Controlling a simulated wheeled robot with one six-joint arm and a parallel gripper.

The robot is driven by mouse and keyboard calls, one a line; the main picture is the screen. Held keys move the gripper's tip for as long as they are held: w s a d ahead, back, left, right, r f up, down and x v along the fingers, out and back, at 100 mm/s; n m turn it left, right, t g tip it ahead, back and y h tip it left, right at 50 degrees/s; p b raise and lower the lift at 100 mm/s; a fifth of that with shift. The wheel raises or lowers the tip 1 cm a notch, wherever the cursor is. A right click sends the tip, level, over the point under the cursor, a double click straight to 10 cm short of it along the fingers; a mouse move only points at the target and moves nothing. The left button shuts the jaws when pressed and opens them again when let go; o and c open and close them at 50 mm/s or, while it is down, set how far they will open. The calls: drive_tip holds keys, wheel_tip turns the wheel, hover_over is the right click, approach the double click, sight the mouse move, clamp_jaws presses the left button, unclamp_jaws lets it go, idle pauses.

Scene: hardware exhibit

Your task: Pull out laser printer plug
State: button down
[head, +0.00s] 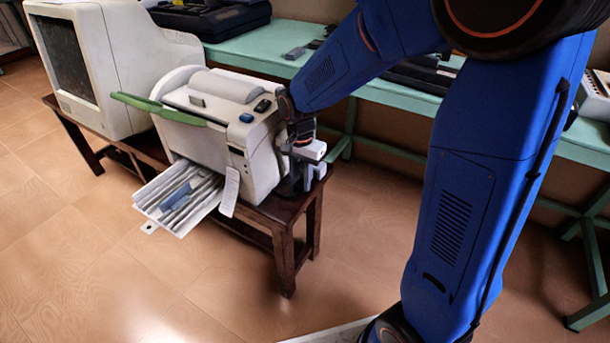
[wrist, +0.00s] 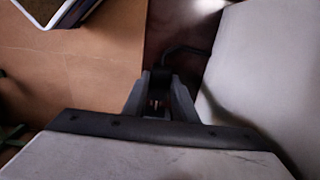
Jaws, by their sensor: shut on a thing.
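The laser printer (head: 222,125) is a cream-white machine with a green handle bar, on a low dark wooden bench. Its pale side wall (wrist: 270,70) fills the right of the wrist view. My gripper (wrist: 158,100) is at the printer's right side, near the bench end; it also shows in the head view (head: 298,180). Its fingers are shut on a dark plug (wrist: 158,82), with a dark cord (wrist: 185,50) curving away beyond it. The plug is in shadow and partly hidden by the fingers. I cannot tell whether it sits in a socket.
A large cream monitor (head: 105,60) stands left of the printer on the bench (head: 285,215). An open paper tray (head: 180,195) juts out in front. A green table (head: 270,45) with dark devices runs behind. The tiled floor in front is clear.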

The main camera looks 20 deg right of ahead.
sight(301, 184)
drive_tip(key=shift+s+a, duration=0.1)
drive_tip(key=shift+s, duration=0.05)
drive_tip(key=c, duration=1.4)
unclamp_jaws()
drive_tip(key=shift+a, duration=0.1)
drive_tip(key=shift+c, duration=0.2)
wheel_tip(301, 184, up, 17)
drive_tip(key=shift+r, duration=0.2)
drive_tip(key=shift+s, duration=0.1)
drive_tip(key=s+d+f+n+t, duration=0.1)
drive_tip(key=s+d+n, duration=0.3)
drive_tip(key=s, duration=0.8)
drive_tip(key=s+d+f+n+t, duration=0.1)
drive_tip(key=s+d+n+t, duration=0.2)
drive_tip(key=s+d, duration=0.6)
drive_tip(key=s+n, duration=0.2)
drive_tip(key=s, duration=0.1)
drive_tip(key=shift+d+f+t, duration=0.25)
drive_tip(key=shift+d+t, duration=0.05)
drive_tip(key=shift+t, duration=0.1)
